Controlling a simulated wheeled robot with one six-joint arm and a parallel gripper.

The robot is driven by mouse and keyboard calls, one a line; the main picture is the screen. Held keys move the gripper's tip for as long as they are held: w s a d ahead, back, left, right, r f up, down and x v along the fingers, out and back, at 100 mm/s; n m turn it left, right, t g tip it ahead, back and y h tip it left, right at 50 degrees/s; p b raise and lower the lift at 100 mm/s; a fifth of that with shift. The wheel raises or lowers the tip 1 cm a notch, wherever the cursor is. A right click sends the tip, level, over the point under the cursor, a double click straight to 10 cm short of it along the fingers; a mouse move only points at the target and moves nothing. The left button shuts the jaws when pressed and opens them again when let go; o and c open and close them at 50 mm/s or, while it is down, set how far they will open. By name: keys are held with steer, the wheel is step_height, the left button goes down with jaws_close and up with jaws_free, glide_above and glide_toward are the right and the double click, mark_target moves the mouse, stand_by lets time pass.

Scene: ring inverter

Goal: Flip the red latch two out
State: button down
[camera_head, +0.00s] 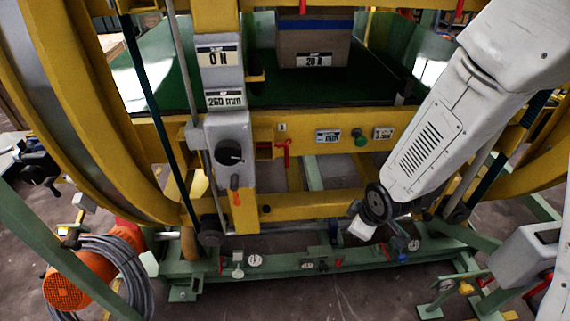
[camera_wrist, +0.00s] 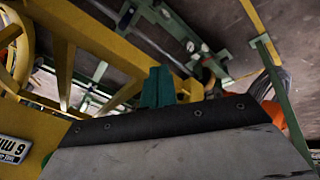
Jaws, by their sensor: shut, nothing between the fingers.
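A small red latch (camera_head: 284,150) hangs on the front of the yellow beam (camera_head: 300,132), below a small white number plate (camera_head: 282,127) that I cannot read surely. I cannot tell whether this is latch two. My gripper (camera_head: 360,230) is at the end of the white arm, to the right of and below this latch and apart from it. In the wrist view its green fingers (camera_wrist: 158,86) are together with nothing between them. No red latch can be made out clearly in the wrist view.
A grey control box (camera_head: 231,140) with a black knob stands left of the latch. A green button (camera_head: 359,137) is to its right. A green floor rail (camera_head: 290,262) with small gauges runs below. An orange motor (camera_head: 85,283) with coiled hose sits lower left.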

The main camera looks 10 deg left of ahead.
steer(key=w+a+f+n+t+y, duration=0.35)
steer(key=a+n+y, duration=0.3)
steer(key=a, duration=0.35)
steer(key=w+a+r+n+t+y, duration=0.1)
steer(key=a+r+n+t+y, duration=0.2)
steer(key=r+n, duration=0.4)
step_height(320, 180, up, 3)
steer(key=shift+w+a+r+t+y, duration=0.1)
steer(key=shift+w+a+t+y, duration=0.25)
steer(key=shift+t+y, duration=0.65)
steer(key=x, duration=1)
